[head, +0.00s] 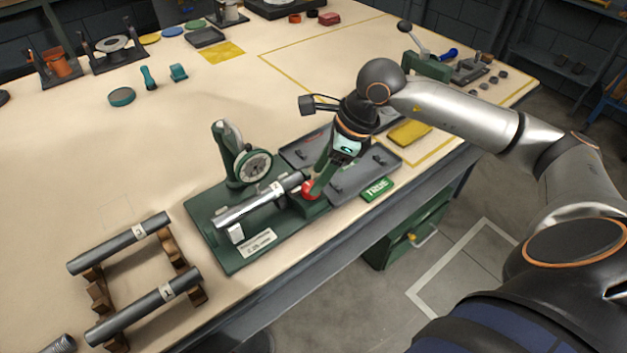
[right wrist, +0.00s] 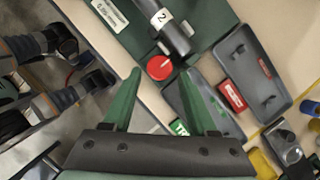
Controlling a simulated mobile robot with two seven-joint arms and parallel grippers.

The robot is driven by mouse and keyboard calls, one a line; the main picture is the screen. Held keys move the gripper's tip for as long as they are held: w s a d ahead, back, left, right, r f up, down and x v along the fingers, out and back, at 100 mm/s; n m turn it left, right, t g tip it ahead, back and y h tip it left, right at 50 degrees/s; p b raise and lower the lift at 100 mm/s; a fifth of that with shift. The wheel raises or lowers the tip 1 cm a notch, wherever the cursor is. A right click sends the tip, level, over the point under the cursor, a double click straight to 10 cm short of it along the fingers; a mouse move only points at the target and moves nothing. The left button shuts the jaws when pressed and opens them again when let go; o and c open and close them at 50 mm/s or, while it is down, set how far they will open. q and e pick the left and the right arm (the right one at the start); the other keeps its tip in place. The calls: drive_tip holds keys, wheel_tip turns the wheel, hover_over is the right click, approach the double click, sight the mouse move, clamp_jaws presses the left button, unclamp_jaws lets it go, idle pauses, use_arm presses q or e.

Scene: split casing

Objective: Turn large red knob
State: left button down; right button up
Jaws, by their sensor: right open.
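The large red knob (head: 308,189) is at the right end of the green gauge fixture (head: 228,258), by the end of a grey cylinder marked 2 (head: 262,200) lying in the fixture. In the right wrist view the knob (right wrist: 159,68) is a round red disc with a pale line across it. My right gripper (head: 314,187) reaches down to the knob from the upper right. It is open, and in the right wrist view its green fingers (right wrist: 159,76) appear on either side of the knob. I cannot tell whether they touch it. My left gripper is out of view.
A dial gauge (head: 254,166) stands behind the cylinder. Grey trays (head: 360,184) and a green label block (head: 377,190) lie right of the fixture. Two more cylinders (head: 120,243) rest on wooden cradles at left. The bench's front edge is close to the fixture.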

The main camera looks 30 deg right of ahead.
drive_tip(key=shift+x, duration=1.7)
drive_tip(key=shift+r, duration=0.1)
clamp_jaws()
